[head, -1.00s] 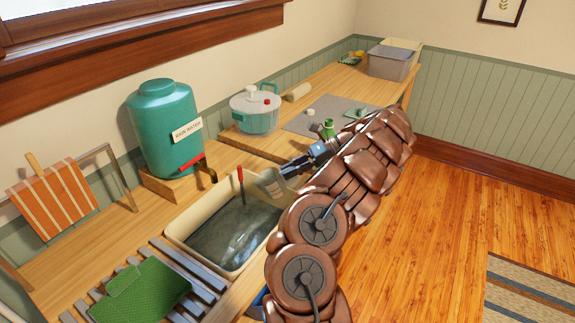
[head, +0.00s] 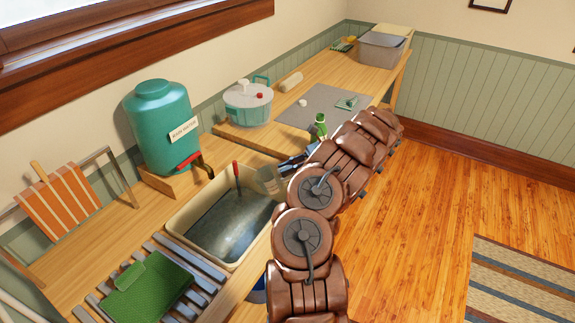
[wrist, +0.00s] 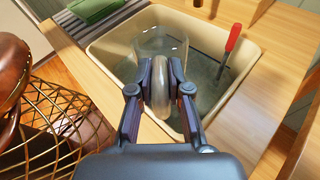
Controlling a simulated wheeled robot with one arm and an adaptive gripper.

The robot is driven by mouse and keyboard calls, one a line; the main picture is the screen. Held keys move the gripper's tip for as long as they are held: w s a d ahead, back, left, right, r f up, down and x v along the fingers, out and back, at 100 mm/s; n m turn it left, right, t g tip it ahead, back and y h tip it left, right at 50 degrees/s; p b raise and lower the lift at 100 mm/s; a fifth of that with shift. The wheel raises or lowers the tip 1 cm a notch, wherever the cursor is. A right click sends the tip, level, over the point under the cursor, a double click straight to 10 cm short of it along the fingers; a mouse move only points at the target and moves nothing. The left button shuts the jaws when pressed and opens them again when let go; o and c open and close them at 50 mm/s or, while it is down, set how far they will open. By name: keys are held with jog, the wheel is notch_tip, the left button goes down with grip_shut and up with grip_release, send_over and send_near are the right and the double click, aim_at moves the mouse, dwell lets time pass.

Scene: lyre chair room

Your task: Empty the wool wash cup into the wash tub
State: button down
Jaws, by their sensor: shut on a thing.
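The clear wash cup (head: 270,181) is at the right rear corner of the cream wash tub (head: 172,229). In the wrist view the cup (wrist: 160,42) is in front of my gripper (wrist: 161,82), over the tub's near side (wrist: 112,45). The fingers are shut on the cup's thick, clear handle. The cup looks tilted in the head view, but I cannot tell how far. I cannot tell whether anything is in it. Grey, murky liquid shows in the tub. My arm hides most of the gripper in the head view.
A red-handled tool (head: 236,172) stands in the tub. A teal rain water barrel (head: 162,128) with a red-handled tap stands behind it. A slatted rack (head: 207,286) with a green pad (head: 150,291) is at the left. A lidded pot (head: 247,104) and green bottle (head: 321,125) stand farther back.

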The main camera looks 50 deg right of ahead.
jog(key=shift+s+d+f+p, duration=0.25)
jog(key=shift+f+p, duration=0.15)
jog(key=shift+p, duration=0.6)
jog(key=shift+s+d+f+t+y+p, duration=0.15)
jog(key=shift+d+f+t+y+p, duration=0.25)
jog(key=shift+p, duration=0.45)
jog(key=shift+s+a+f+p, duration=0.15)
jog(key=shift+f+p, duration=0.3)
jog(key=shift+p, duration=0.25)
jog(key=shift+s+d+f+y+p, duration=0.3)
jog(key=shift+d+f+p, duration=0.3)
jog(key=shift+p, duration=0.25)
jog(key=shift+f+t+p, duration=0.15)
jog(key=shift+t+p, duration=0.15)
jog(key=shift+p, duration=0.15)
jog(key=shift+w+a+f+y+p, duration=0.1)
jog(key=shift+w+a+y+p, duration=0.15)
jog(key=shift+p, duration=0.2)
jog(key=shift+s+d, duration=0.1)
jog(key=shift+s, duration=0.05)
